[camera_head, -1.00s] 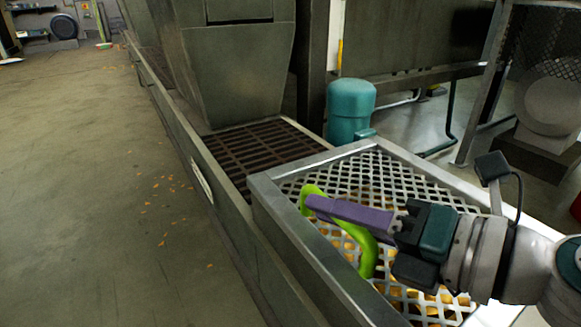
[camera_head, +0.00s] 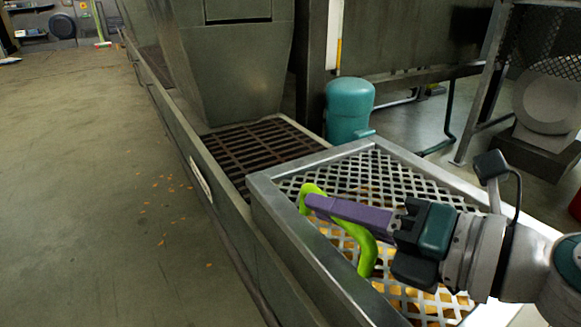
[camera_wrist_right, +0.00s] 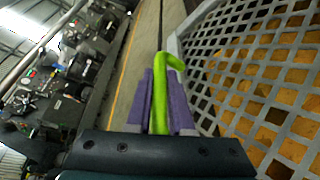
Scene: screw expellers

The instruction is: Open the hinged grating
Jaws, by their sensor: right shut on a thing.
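The hinged grating (camera_head: 400,178) is a grey metal mesh in a frame, lying over a trough with orange pieces beneath it. It also shows at the right of the right wrist view (camera_wrist_right: 270,75). A bright green curved handle (camera_head: 362,250) stands on the grating near its left edge. My right gripper (camera_head: 318,203) has purple fingers and is shut on the green handle near its far end. In the right wrist view the handle (camera_wrist_right: 243,98) runs between the two fingers. My left gripper is not in view.
A dark slatted grate (camera_head: 262,150) and a tall grey machine housing (camera_head: 240,75) lie beyond the frame. A teal motor (camera_head: 349,108) stands behind the far corner. The floor (camera_head: 90,200) at the left is open, with a few scattered orange bits.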

